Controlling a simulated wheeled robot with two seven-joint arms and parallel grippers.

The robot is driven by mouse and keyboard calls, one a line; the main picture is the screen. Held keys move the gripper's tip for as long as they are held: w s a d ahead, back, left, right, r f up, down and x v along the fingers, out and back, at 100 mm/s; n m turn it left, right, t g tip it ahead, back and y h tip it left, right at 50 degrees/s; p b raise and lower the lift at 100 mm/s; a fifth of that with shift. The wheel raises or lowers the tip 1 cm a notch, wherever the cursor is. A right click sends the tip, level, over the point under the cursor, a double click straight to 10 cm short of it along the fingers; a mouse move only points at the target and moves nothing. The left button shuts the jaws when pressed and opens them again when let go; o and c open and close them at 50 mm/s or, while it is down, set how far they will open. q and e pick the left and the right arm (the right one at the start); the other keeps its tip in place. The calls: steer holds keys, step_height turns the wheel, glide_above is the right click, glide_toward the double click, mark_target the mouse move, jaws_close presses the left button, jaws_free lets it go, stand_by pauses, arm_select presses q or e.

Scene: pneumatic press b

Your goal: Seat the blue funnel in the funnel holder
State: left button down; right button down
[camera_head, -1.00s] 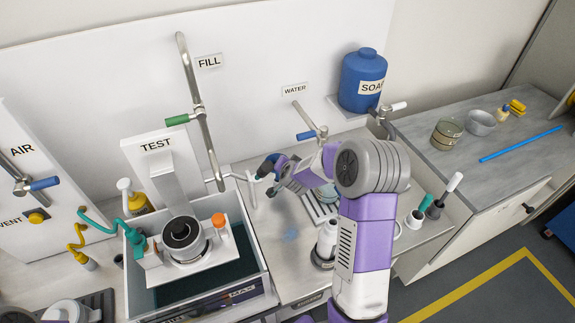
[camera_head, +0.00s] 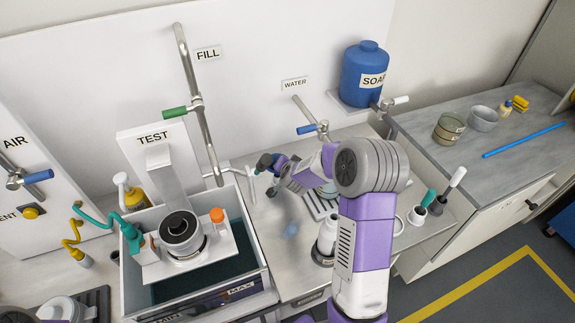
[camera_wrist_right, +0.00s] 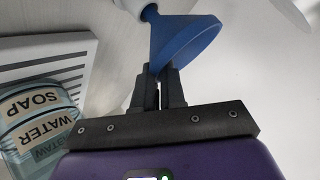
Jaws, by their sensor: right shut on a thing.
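The blue funnel (camera_wrist_right: 185,42) is in my right gripper (camera_wrist_right: 160,82), whose fingers are shut on it in the right wrist view. Its wide mouth faces right and its narrow end points to the upper left, at a white rounded part (camera_wrist_right: 132,5). I cannot tell whether that part is the funnel holder or whether the two touch. In the head view my right gripper (camera_head: 277,166) is above the grey worktop near the back wall, with the funnel small and dark at its tip. A thin white bracket (camera_head: 232,172) stands just left of it. My left gripper is not in view.
The test basin (camera_head: 252,241) with a metal vessel (camera_head: 180,230) lies to the left. The WATER tap (camera_head: 310,129) and blue SOAP tank (camera_head: 363,75) are behind my right arm. A labelled glass jar (camera_wrist_right: 38,120) and a ridged rack (camera_wrist_right: 50,45) show in the wrist view.

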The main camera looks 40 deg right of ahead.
steer(key=shift+f+b, duration=0.65)
steer(key=shift+f, duration=0.15)
steer(key=c, duration=1.1)
jaws_free()
steer(key=shift+r, duration=0.1)
steer(key=p+v, duration=0.2)
steer(key=v, duration=0.5)
steer(key=shift+s+a+r, duration=0.1)
steer(key=shift+s+r, duration=0.05)
steer(key=shift+s, duration=0.05)
steer(key=b+x, duration=0.2)
steer(key=x, duration=0.6)
steer(key=shift+r+p, duration=0.5)
steer(key=shift+r, duration=0.05)
steer(key=shift+s+a+r, duration=0.1)
steer(key=shift+s+r, duration=0.05)
steer(key=shift+r, duration=0.15)
